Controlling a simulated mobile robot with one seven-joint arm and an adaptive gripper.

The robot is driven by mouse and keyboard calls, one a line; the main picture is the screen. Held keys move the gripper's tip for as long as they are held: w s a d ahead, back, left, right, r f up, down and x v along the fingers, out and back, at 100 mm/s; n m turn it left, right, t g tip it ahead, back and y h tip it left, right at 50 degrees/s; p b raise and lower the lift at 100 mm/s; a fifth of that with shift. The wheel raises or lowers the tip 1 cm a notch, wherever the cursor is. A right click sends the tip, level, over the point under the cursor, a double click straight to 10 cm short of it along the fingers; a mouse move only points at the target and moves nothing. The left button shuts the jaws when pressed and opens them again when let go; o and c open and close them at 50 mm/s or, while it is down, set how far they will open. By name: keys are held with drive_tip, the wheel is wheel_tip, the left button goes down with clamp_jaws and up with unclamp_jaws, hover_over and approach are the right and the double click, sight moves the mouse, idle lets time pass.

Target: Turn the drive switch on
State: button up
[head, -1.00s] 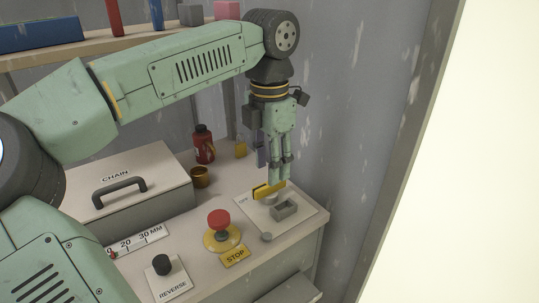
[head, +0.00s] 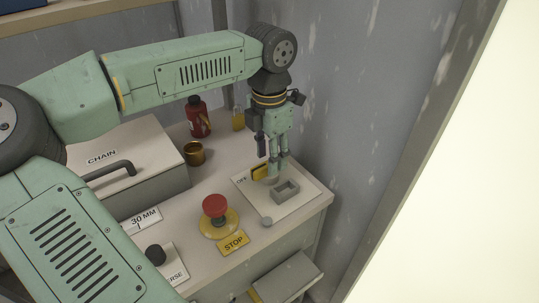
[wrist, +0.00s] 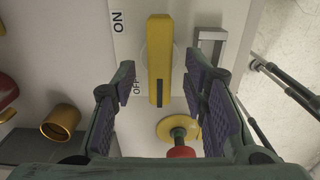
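The drive switch is a yellow bar handle (wrist: 159,60) with a black mark near its lower end, on a pale plate (head: 302,203). In the wrist view an ON label (wrist: 118,22) is at its upper left. An OFF label (wrist: 137,88) is left of the marked end. My gripper (wrist: 160,68) is open, with one purple-padded finger on each side of the handle and gaps visible on both sides. In the head view my gripper (head: 278,168) points down over the plate, partly hiding the yellow handle (head: 260,172).
A grey open-topped block (head: 285,192) sits on the plate close to my gripper. A red STOP button (head: 214,205) on a yellow base is to the left. A brass cup (head: 194,153), red bottle (head: 198,118) and CHAIN box (head: 140,160) stand further left. A wall rises behind.

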drive_tip(key=shift+f, duration=0.65)
drive_tip(key=shift+c, duration=0.6)
clamp_jaws()
